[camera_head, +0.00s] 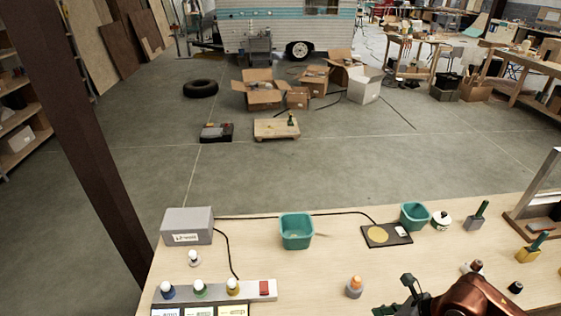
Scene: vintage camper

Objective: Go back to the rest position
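My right gripper (393,294) shows at the bottom right of the head view, at the end of a copper-coloured arm link. My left gripper is not in view.
On the table are a grey box (187,226), a strip with several coloured bulbs (262,290), two teal bins (296,231) (414,216), a black pad with a yellow disc (387,235), and small tools at right. A dark post (92,150) stands at left.

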